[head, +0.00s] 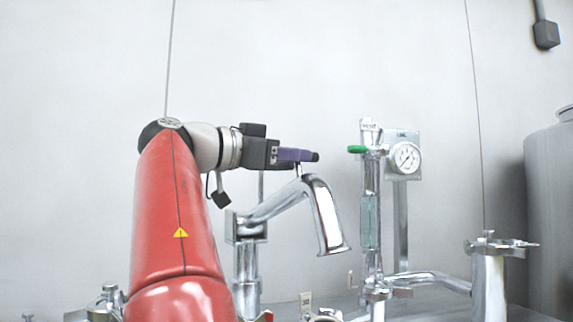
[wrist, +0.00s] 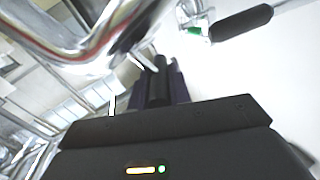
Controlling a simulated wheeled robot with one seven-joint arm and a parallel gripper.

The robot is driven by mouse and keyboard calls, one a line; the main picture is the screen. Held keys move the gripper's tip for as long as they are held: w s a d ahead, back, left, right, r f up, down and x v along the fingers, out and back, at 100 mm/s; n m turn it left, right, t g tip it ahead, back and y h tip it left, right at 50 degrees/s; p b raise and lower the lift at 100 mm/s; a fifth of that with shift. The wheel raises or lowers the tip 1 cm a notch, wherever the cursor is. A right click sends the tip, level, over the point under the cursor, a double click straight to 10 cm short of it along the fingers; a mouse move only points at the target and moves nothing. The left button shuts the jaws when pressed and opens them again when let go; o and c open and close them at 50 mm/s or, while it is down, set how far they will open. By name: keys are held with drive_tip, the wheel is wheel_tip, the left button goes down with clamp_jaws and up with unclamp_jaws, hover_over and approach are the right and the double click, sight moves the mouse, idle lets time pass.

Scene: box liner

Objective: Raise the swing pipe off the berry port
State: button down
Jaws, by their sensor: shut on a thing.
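The swing pipe (head: 281,201) is a bent chrome tube. It runs from a clamped upright post on the left, up to an elbow, then down to an open end at the right. That end hangs free, with a gap below it in the head view. My gripper (head: 304,156), black with purple fingers, is shut on the pipe's handle just above the elbow. Its fingers (wrist: 163,82) also show in the wrist view, close to the chrome tube (wrist: 95,50). The fingers mostly hide the handle. Port fittings (head: 326,314) show at the bottom edge; I cannot read which is the berry port.
A sight-glass column (head: 371,220) with a green handle (head: 357,149) and a pressure gauge (head: 405,157) stands right of the pipe end. A chrome fitting (head: 489,280) and a large tank (head: 550,190) are farther right. The wall space above is clear.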

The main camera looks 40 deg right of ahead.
drive_tip(key=shift+w, duration=0.15)
drive_tip(key=c, duration=1.3)
unclamp_jaws()
drive_tip(key=shift+f, duration=0.1)
drive_tip(key=shift+a, duration=0.15)
drive_tip(key=v, duration=0.7)
drive_tip(key=shift+w+a+b, duration=0.1)
drive_tip(key=shift+a+b, duration=0.2)
drive_tip(key=shift+b, duration=0.1)
